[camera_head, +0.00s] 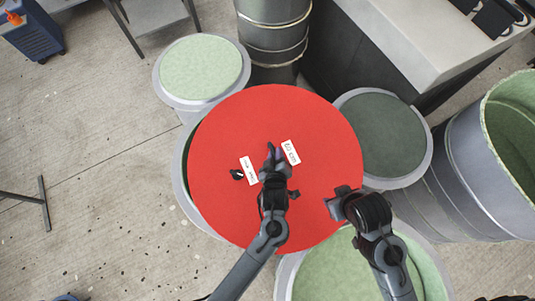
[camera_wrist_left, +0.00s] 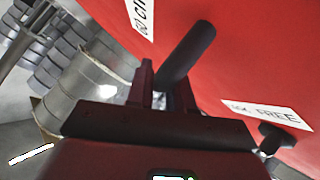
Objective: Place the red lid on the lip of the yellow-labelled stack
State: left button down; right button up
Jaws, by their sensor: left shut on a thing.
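The red lid (camera_head: 225,130) is a large round disc with two white labels and a black handle (camera_head: 271,152). My left gripper (camera_head: 273,172) is shut on the handle, which shows between the jaws in the left wrist view (camera_wrist_left: 187,52). The lid covers most of a grey-rimmed mould (camera_head: 181,172), whose rim and green inside show at the left. I cannot tell whether the lid touches the lip or hangs above it. No yellow label shows. My right gripper (camera_head: 336,203) is over the lid's right edge; its jaw state is unclear.
Round green-topped moulds stand at the upper left (camera_head: 200,70), right (camera_head: 382,135) and bottom (camera_head: 345,280). A tall open mould (camera_head: 510,130) is at the far right. A grey bench (camera_head: 420,45) stands behind. The floor at the left is mostly clear.

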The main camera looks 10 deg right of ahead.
aim_at(248, 153)
pick_arm(q)
jog(key=w+a+f+b, duration=0.3)
jog(key=w+a+b, duration=0.1)
jog(key=a, duration=0.1)
jog(key=w+a+f+b, duration=0.1)
jog(key=a+f+b, duration=0.1)
jog(key=shift+w+a+f+b, duration=0.25)
jog(key=shift+w+f+b, duration=0.05)
jog(key=shift+w, duration=0.1)
pick_arm(e)
notch_tip(248, 153, down, 7)
jog(key=shift+a+f, duration=0.1)
jog(key=shift+a, duration=0.05)
pick_arm(q)
jog(key=shift+w+a+f, duration=0.15)
jog(key=shift+w+a, duration=0.2)
jog(key=shift+a, duration=0.1)
pick_arm(e)
jog(key=shift+f, duration=0.3)
pick_arm(q)
notch_tip(248, 153, down, 4)
jog(key=b, duration=0.4)
pick_arm(e)
notch_tip(248, 153, down, 3)
jog(key=shift+f, duration=0.2)
pick_arm(q)
jog(key=c, duration=1.4)
grip_release()
jog(key=shift+s, duration=0.15)
jog(key=o, duration=0.4)
